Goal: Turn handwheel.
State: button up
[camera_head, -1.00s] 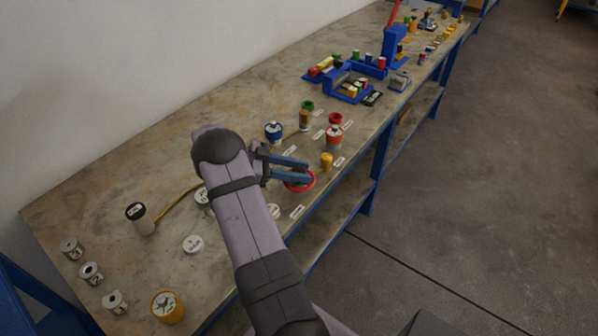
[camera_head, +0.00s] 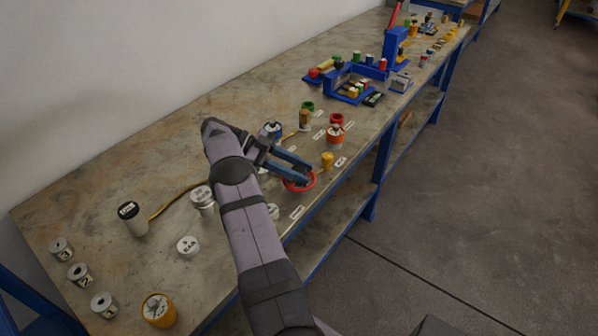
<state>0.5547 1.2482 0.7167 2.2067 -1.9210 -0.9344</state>
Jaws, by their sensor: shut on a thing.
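The handwheel (camera_head: 300,186) is a red ring near the front edge of the workbench, in the middle of the camera_head view. My gripper (camera_head: 305,174) reaches it from the upper left with two blue fingers. The fingertips are at the wheel's rim and shut on it. The fingers cover the far part of the ring, so the exact contact and the wheel's hub are hidden.
White vessels (camera_head: 201,198) stand left. Bare bench lies at the far left.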

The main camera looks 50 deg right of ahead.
aim_at(299, 169)
dwell(0.3)
jog(key=o, duration=1)
jog(key=shift+o, duration=0.2)
jog(key=shift+r, duration=0.1)
notch_tip(299, 169, up, 9)
jog(key=shift+p, duration=0.7)
jog(key=shift+r+p, duration=0.45)
jog(key=shift+p, duration=0.05)
